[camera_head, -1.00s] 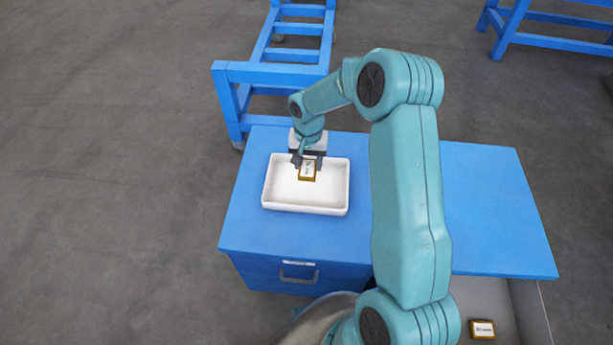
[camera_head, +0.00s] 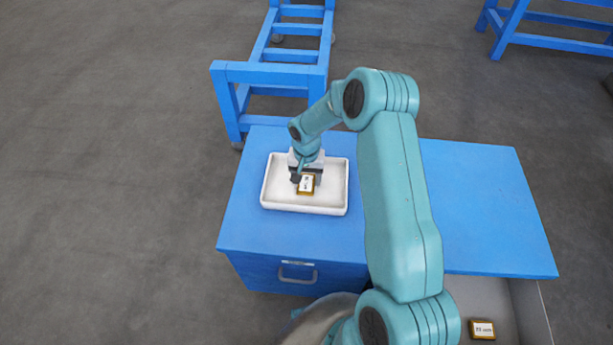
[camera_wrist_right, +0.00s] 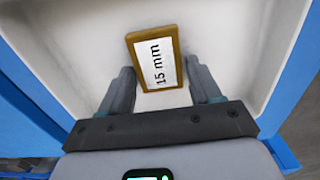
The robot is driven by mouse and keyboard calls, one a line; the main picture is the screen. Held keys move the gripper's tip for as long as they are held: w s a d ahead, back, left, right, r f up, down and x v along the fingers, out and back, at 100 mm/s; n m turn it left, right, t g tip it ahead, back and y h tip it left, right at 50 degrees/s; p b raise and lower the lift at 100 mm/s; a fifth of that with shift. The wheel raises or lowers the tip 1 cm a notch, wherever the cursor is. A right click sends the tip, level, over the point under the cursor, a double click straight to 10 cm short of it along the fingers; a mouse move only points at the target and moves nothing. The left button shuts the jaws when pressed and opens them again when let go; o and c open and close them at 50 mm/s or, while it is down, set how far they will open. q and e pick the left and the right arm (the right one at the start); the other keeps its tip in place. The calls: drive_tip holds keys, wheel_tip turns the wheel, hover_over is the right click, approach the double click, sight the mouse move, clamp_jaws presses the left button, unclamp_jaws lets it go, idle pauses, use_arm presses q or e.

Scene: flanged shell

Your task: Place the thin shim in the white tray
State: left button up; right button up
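In the right wrist view the shim (camera_wrist_right: 158,60) sits between the two fingertips of the gripper (camera_wrist_right: 160,78), slightly turned. My left gripper is not in view.
The tray stands on the left part of a blue bench (camera_head: 485,200) with a drawer handle in front. A similar labelled block (camera_head: 482,330) lies in a grey bin at lower right. A blue frame (camera_head: 290,60) stands behind. The right bench top is clear.

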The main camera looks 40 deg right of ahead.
sight(307, 180)
drive_tip(key=shift+o, duration=0.5)
drive_tip(key=shift+r, duration=0.15)
drive_tip(key=shift+r+p, duration=0.25)
drive_tip(key=shift+p, duration=0.1)
wheel_tip(307, 180, up, 12)
drive_tip(key=shift+f, duration=0.2)
